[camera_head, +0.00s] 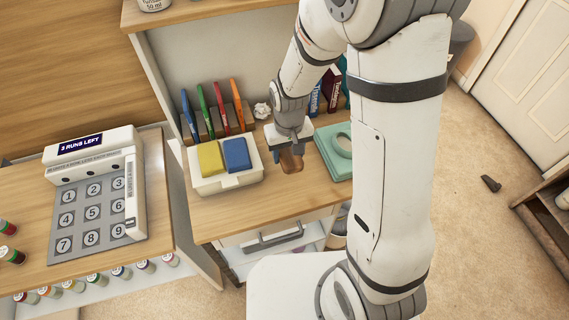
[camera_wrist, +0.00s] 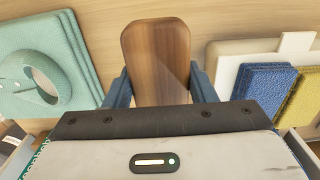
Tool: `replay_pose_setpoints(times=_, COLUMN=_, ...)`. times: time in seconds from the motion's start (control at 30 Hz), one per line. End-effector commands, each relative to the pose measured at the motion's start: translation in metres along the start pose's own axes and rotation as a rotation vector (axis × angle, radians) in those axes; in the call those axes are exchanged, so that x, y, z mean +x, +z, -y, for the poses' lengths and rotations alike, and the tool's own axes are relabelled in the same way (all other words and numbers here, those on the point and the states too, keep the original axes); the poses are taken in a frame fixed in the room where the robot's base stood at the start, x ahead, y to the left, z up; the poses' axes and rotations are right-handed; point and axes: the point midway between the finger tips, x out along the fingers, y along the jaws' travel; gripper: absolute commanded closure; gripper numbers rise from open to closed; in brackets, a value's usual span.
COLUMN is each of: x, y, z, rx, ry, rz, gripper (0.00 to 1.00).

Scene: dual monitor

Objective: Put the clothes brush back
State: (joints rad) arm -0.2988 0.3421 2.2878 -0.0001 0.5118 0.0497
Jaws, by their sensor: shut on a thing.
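The clothes brush shows as a rounded brown wooden piece (camera_wrist: 155,55) in the wrist view. It also shows below my wrist in the head view (camera_head: 291,161). My gripper (camera_wrist: 161,88) is shut on it, with one dark blue finger at each side. In the head view my gripper (camera_head: 286,148) is over the wooden desk, between a white box and a teal piece. Any bristles are hidden. I cannot tell whether the brush touches the desk.
The white box (camera_head: 227,182) holds a yellow and a blue block. The teal piece (camera_head: 334,163) has a ring-shaped part. Behind stand several coloured upright items (camera_head: 211,108), crumpled paper (camera_head: 262,110) and books (camera_head: 331,88). A keypad machine (camera_head: 95,195) is at left. The desk's front is clear.

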Motion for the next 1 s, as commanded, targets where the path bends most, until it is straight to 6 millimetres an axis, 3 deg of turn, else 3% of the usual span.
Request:
replay_pose_setpoints(times=0.1, x=0.022, y=0.001, z=0.003, rx=-0.009, ry=0.000, rz=0.004, gripper=0.68)
replay_pose_setpoints(times=0.5, x=0.069, y=0.001, z=0.010, rx=-0.026, ry=0.000, rz=0.003, gripper=0.68)
replay_pose_setpoints(times=0.97, x=0.080, y=0.000, z=0.011, rx=-0.028, ry=0.000, rz=-0.001, gripper=0.68)
replay_pose_setpoints(times=1.0, x=0.078, y=0.000, z=0.011, rx=-0.028, ry=0.000, rz=-0.001, gripper=0.47)
